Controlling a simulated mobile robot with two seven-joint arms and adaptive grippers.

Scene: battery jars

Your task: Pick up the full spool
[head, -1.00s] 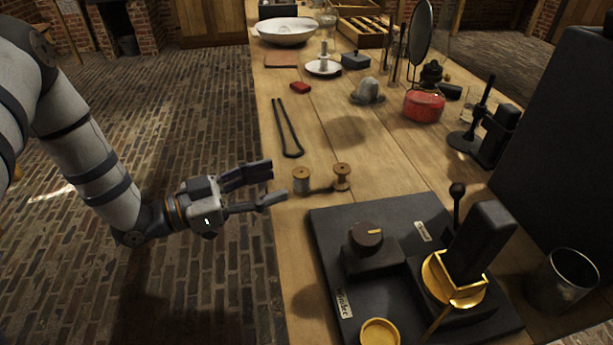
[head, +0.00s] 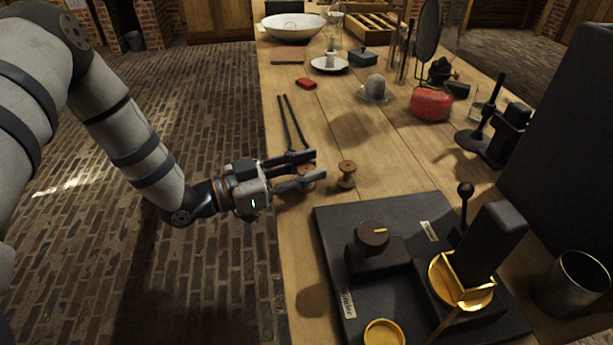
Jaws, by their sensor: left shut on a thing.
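A spool (head: 306,168) with a pale winding and wooden ends is at the left edge of the wooden table, mostly hidden by my fingers. My left gripper (head: 312,167) reaches in from the left and is shut on this spool. I cannot tell whether the spool touches the table. A second wooden spool (head: 346,174) with a thin, bare-looking core stands upright just to the right of the fingertips, apart from them. My right gripper is not in view.
A black board (head: 335,240) carrying a winder with a knob and brass parts lies just in front of the spools. Long dark tongs (head: 291,125) lie behind the gripper. The table right of the second spool is clear.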

